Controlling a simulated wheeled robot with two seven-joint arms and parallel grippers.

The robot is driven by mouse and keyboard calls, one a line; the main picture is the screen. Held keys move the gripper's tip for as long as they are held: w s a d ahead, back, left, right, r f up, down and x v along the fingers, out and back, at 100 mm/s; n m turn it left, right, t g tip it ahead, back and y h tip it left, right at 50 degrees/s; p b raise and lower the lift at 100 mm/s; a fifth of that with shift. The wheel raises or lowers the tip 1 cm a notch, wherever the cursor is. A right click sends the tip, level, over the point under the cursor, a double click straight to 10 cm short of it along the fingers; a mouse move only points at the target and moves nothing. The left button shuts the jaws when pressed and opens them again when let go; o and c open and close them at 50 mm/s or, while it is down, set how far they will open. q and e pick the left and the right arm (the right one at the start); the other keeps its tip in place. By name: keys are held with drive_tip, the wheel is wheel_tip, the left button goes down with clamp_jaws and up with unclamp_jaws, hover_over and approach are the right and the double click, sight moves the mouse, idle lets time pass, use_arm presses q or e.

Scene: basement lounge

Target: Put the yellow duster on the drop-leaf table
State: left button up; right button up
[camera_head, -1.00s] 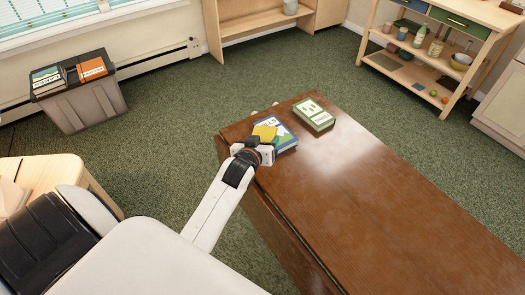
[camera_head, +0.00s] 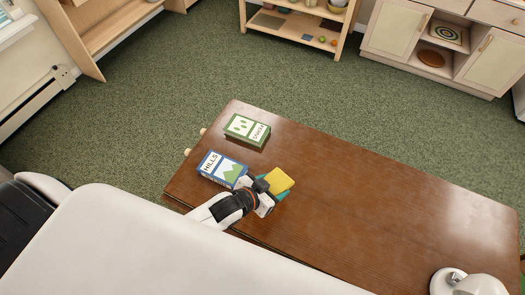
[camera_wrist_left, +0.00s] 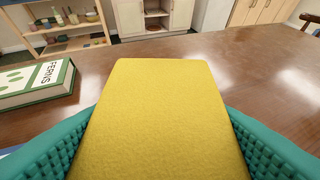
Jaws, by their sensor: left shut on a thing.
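The yellow duster (camera_head: 279,180) is held in my left gripper (camera_head: 272,190), over the near left part of the brown drop-leaf table (camera_head: 370,200). In the left wrist view the duster (camera_wrist_left: 160,115) fills the middle, between teal ribbed finger pads at both sides. The duster stands out past the fingertips, and the table top (camera_wrist_left: 255,70) lies beyond and below it. I cannot tell whether its underside touches the table. My right gripper is not in view.
A blue book marked HILLS (camera_head: 222,169) lies just left of my left gripper. A green book (camera_head: 247,130) lies farther back. A white lamp (camera_head: 470,282) stands at the table's near right. The table's middle is clear. Shelves (camera_head: 300,22) and a cabinet (camera_head: 400,30) stand beyond the carpet.

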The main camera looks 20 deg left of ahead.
use_arm(q)
drive_tip(key=shift+s+d+m, duration=0.2)
drive_tip(key=shift+s+m, duration=0.1)
drive_tip(key=shift+s, duration=0.05)
drive_tip(key=shift+d+f, duration=0.15)
drive_tip(key=shift+f, duration=0.05)
drive_tip(key=shift+s+d+f+b, duration=0.1)
drive_tip(key=shift+d+f+b, duration=0.15)
drive_tip(key=shift+f+b, duration=0.75)
wheel_tip(320, 180, down, 4)
drive_tip(key=b, duration=0.5)
drive_tip(key=shift+a, duration=0.1)
drive_tip(key=shift+f+b, duration=0.25)
drive_tip(key=shift+b, duration=0.15)
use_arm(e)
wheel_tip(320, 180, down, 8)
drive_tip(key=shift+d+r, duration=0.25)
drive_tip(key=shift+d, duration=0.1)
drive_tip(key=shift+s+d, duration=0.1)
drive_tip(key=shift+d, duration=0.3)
use_arm(q)
drive_tip(key=shift+f, duration=0.35)
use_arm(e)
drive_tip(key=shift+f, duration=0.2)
use_arm(q)
drive_tip(key=shift+s+f+b, duration=0.15)
drive_tip(key=shift+f+b, duration=0.15)
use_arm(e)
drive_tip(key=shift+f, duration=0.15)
